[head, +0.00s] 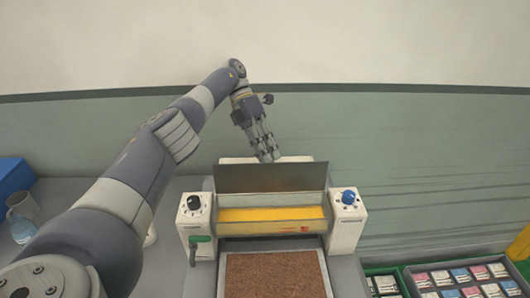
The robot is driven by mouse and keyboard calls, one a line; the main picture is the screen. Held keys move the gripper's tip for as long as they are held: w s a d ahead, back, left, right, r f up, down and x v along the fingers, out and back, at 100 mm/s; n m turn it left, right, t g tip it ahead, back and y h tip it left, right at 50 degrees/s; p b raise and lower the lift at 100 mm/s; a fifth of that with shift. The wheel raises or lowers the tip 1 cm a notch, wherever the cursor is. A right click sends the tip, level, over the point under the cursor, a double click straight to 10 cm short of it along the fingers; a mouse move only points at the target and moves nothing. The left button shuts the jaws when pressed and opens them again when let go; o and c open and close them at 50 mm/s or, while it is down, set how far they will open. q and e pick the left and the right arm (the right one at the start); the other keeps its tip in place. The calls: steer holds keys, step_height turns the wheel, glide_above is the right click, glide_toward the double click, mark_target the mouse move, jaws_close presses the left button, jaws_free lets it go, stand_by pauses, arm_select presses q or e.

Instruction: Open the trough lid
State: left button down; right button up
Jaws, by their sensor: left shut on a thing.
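The trough lid (272,178) is a dark grey-brown panel on the machine. It stands tipped up, with a yellow strip (270,214) showing below it. My left gripper (267,156) reaches over from behind, its fingers pointing down at the lid's upper edge. It is shut on the lid; the fingertips are small and partly hidden at that edge. My right gripper is out of view.
The machine has a left end block with a black knob (194,202) and green handle (194,247), and a right block with a blue knob (349,196). A brown granular bed (275,276) lies in front. Crates (412,283) stand right; a blue box (14,180) and clear jug (22,222) left.

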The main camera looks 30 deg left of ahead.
arm_select(q)
steer(key=f, duration=0.3)
steer(key=shift+s+a, duration=0.1)
steer(key=shift+s, duration=0.15)
steer(key=c, duration=1.5)
jaws_free()
steer(key=shift+o, duration=0.5)
steer(key=shift+w+a, duration=0.1)
steer(key=shift+a, duration=0.1)
steer(key=shift+d+r, duration=0.1)
steer(key=shift+d, duration=0.05)
steer(key=r, duration=1.1)
steer(key=shift+s, duration=0.2)
